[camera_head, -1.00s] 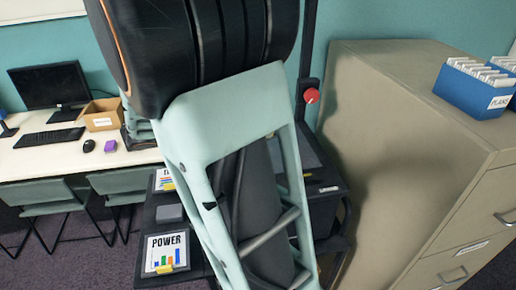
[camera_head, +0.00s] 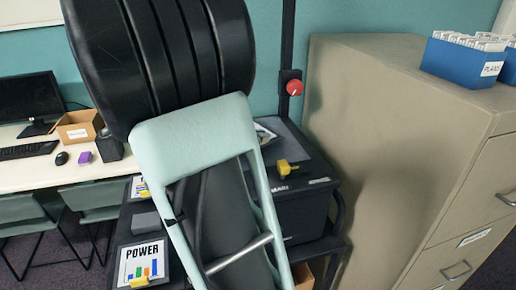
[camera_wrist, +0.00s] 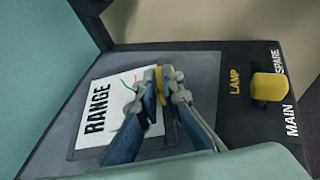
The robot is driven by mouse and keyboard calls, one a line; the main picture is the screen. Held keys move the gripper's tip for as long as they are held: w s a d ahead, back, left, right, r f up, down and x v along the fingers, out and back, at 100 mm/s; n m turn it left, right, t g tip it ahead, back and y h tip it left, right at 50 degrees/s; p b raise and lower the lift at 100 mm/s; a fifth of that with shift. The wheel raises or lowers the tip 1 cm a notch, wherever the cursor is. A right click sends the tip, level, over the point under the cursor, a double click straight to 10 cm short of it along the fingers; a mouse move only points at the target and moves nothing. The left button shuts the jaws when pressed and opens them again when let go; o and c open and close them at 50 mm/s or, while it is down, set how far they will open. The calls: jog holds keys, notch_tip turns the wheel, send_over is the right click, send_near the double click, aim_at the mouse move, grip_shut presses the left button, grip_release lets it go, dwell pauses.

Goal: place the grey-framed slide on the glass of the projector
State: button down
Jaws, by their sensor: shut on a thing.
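The slide (camera_wrist: 108,112) shows in the wrist view as a white sheet marked RANGE, with coloured lines and a dark grey border. My gripper (camera_wrist: 154,90) is shut on its yellow tab at the sheet's right side. The slide lies over the grey top of the projector (camera_wrist: 205,62); I cannot tell if it touches the glass or hovers just above it. In the head view the projector (camera_head: 300,212) is a black box on a cart, and my arm hides my gripper and most of the glass. A corner of a slide (camera_head: 264,133) shows beside my arm.
A yellow lamp switch (camera_wrist: 269,87) stands on the projector's edge by the words LAMP, MAIN and SPARE. A dark post with a red knob (camera_head: 294,88) rises behind. A POWER slide (camera_head: 142,262) lies on the cart's left shelf. A filing cabinet (camera_head: 385,150) stands close on the right.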

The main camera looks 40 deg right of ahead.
jog(key=shift+f+b, duration=0.45)
jog(key=shift+f, duration=0.35)
jog(key=shift+r, duration=0.1)
jog(key=c, duration=2.5)
grip_release()
jog(key=shift+f, duration=0.2)
jog(key=o, duration=0.4)
jog(key=shift+r, duration=0.1)
